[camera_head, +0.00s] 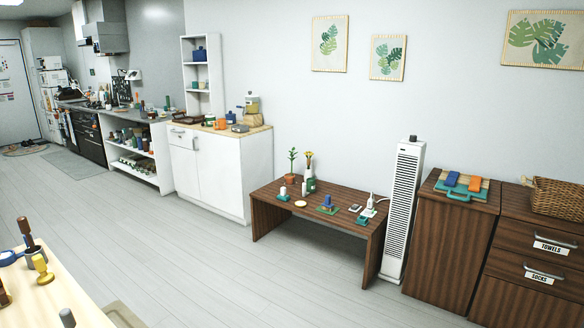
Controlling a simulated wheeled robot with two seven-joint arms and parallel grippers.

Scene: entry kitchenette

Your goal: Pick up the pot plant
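A small pot plant (290,178) with green leaves and a brownish-orange pot stands upright near the back left of a low dark wooden table (268,191). A vase (310,184) with yellow flowers stands just to its right. Small white items stand in front of the two. Neither of my grippers is in view.
Several small items lie on the table's right half. A tall white tower unit (403,205) stands at its right end, beside dark wooden cabinets (450,240). A white cabinet (215,170) stands to its left. A light table (50,300) fills the lower left corner. The grey floor (230,270) between is clear.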

